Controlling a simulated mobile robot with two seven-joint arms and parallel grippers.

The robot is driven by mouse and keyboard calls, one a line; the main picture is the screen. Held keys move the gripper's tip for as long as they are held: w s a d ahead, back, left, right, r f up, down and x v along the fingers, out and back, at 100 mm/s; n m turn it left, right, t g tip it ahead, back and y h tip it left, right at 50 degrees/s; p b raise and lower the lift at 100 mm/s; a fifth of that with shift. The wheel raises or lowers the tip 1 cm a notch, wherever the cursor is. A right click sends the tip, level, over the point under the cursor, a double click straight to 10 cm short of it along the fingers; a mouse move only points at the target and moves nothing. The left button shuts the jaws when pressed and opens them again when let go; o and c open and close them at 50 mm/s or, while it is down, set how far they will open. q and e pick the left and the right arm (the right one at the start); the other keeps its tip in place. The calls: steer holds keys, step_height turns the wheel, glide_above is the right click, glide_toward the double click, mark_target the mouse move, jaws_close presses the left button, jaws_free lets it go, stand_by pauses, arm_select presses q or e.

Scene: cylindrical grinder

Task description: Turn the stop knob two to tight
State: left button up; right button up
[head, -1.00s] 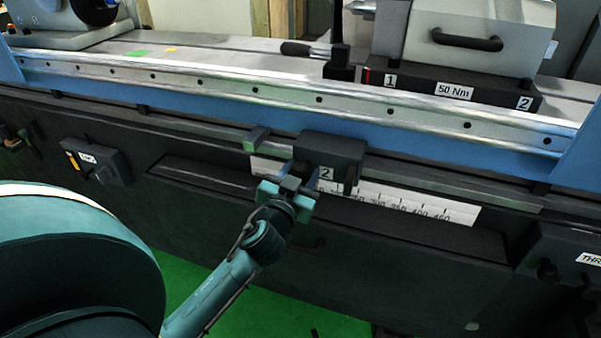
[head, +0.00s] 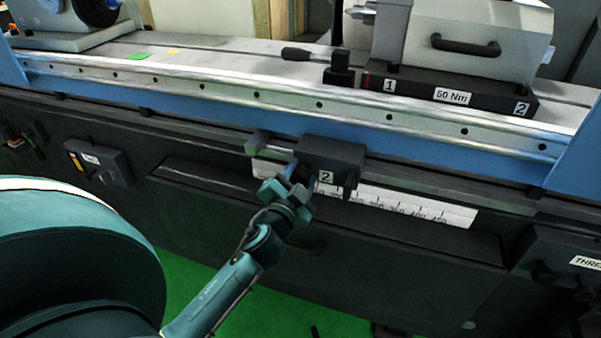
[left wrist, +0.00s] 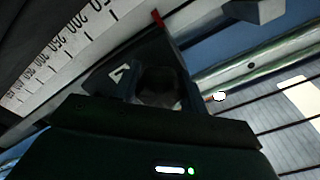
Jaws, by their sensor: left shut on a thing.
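The dark stop block (head: 333,158) with a white "2" label (head: 325,177) sits on the rail at the front of the grinder, above the white scale. My left gripper (head: 289,183) is at the block's left face, just left of the label, shut on the stop knob. The knob is mostly hidden by the fingers in the head view. In the left wrist view a dark round shape, seemingly the knob (left wrist: 160,88), shows beside the "2" label (left wrist: 121,74). The right gripper is not in view.
The white scale (head: 420,210) runs right of the block. A grey stop piece (head: 265,143) is on the rail to its left. A switch box (head: 100,162) is further left. The tailstock (head: 475,45) stands above, at the back right.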

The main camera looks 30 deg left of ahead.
arm_select(q)
steer(key=m+p, duration=0.1)
steer(key=m, duration=0.4)
steer(key=shift+r+m+p, duration=0.15)
steer(key=shift+m+p, duration=0.15)
steer(key=shift+m, duration=0.1)
steer(key=m+p, duration=0.1)
steer(key=m, duration=0.4)
steer(key=shift+m, duration=0.3)
steer(key=o, duration=1)
steer(key=b+v, duration=0.2)
steer(key=v, duration=1.1)
steer(key=shift+b, duration=0.4)
steer(key=shift+s+a, duration=0.1)
steer(key=shift+s, duration=0.05)
